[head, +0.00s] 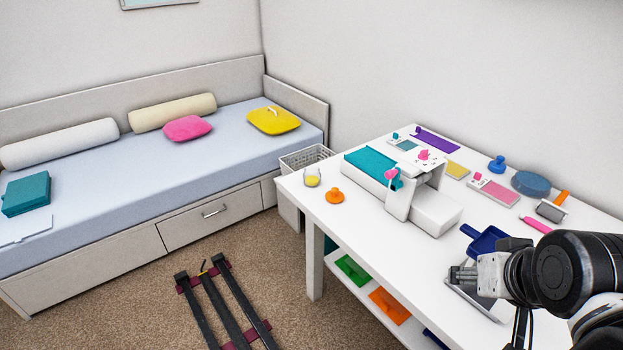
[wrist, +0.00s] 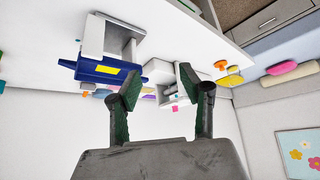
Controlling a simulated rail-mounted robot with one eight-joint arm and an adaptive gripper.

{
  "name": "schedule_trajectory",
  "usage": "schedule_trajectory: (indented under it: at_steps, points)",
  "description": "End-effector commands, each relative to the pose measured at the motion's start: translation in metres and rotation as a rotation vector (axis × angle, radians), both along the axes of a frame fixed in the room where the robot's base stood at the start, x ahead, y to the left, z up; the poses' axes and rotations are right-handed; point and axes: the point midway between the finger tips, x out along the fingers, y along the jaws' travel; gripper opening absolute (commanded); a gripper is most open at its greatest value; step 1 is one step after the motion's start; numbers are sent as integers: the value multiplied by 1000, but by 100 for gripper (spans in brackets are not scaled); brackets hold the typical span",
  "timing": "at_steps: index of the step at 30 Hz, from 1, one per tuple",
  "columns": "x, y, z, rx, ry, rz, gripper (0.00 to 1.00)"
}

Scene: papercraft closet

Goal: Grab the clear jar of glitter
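A small clear jar with yellow contents (head: 312,177), which looks like the glitter jar, stands upright at the near left corner of the white table (head: 335,210). An orange knobbed tool (head: 334,196) is just to its right. My gripper (head: 462,275) is over the table's right part in the head view, well apart from the jar, with the white machine between them. In the wrist view my gripper (wrist: 160,88) has its two fingers spread with nothing between them. I cannot clearly make out the jar in that view, which looks upside down.
A white machine with a teal top (head: 373,165) stands mid-table. A dark blue tray (head: 487,240) lies near my gripper. A wire basket (head: 305,157) is beyond the jar's corner. Several small craft tools and a blue disc (head: 531,183) crowd the back right.

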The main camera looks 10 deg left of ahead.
Motion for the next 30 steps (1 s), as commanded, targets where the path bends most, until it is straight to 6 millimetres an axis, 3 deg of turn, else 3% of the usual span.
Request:
schedule_trajectory:
  at_steps: [8,15,25,30]
  points:
    - [0,0,0,0,0,0,40]
    - [0,0,0,0,0,0,70]
    - [4,1,5,-3,4,10,70]
    - [30,8,29,-23,30,68,70]
